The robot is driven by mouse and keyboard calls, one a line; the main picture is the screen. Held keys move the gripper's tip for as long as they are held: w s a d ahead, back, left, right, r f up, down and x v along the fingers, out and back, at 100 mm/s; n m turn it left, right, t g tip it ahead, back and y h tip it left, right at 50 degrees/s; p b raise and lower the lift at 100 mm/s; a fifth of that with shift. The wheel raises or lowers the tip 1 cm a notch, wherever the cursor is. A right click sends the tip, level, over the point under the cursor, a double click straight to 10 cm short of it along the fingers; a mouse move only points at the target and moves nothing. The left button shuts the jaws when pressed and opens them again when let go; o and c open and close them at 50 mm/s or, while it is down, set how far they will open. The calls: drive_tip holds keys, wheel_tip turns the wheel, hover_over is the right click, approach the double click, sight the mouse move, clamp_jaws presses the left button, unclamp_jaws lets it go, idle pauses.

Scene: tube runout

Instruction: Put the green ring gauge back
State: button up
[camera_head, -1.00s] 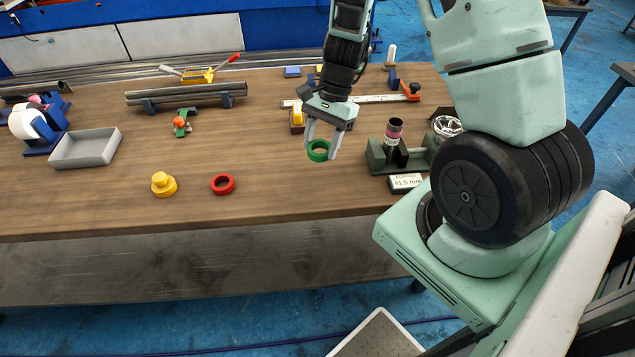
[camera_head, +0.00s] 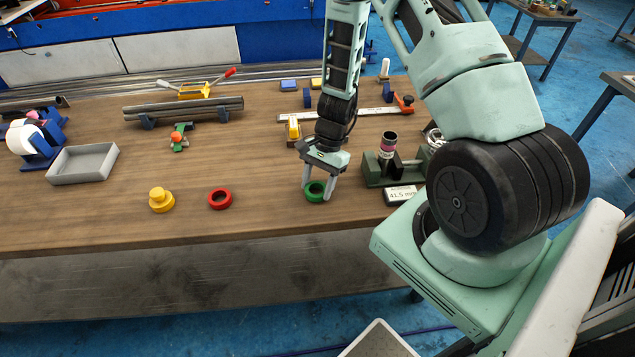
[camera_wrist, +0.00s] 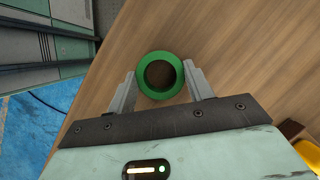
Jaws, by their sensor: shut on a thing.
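The green ring gauge (camera_head: 315,198) is between the two fingers of my gripper (camera_head: 318,190), low over the front right part of the bench. I cannot tell whether it touches the wood. In the wrist view, the ring gauge (camera_wrist: 142,76) sits between the fingertips of my gripper (camera_wrist: 160,82), with a finger against each side. Its hole faces the camera and bench wood shows through it. A red ring gauge (camera_head: 211,201) lies flat on the bench to the left, and a yellow stepped piece (camera_head: 161,203) stands farther left.
A green stand (camera_head: 374,172) holding a dark cylinder is close right of my gripper, with a "41.5 mm" display (camera_head: 400,195) before it. A grey tray (camera_head: 82,178) is far left. The bench between red ring and gripper is clear.

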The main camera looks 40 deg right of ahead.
drive_tip(key=shift+f, duration=0.3)
drive_tip(key=o, duration=1)
drive_tip(key=shift+r, duration=0.1)
drive_tip(key=a+b+v, duration=0.1)
drive_tip(key=b+v, duration=0.2)
drive_tip(key=v, duration=1.4)
drive_tip(key=s+a+r+n+h, duration=0.1)
drive_tip(key=s+a+r+n, duration=0.1)
drive_tip(key=a+n, duration=0.35)
drive_tip(key=s+a+r+n, duration=0.2)
drive_tip(key=a+r, duration=0.1)
drive_tip(key=a, duration=0.5)
drive_tip(key=s+a+r+n+h, duration=0.1)
drive_tip(key=s+a+r+n, duration=0.1)
drive_tip(key=s+a+n, duration=0.3)
drive_tip(key=s+a+r+n+t+h, duration=0.1)
drive_tip(key=s+a+r+n, duration=0.1)
drive_tip(key=s+a+n, duration=0.8)
drive_tip(key=shift+s+h, duration=0.4)
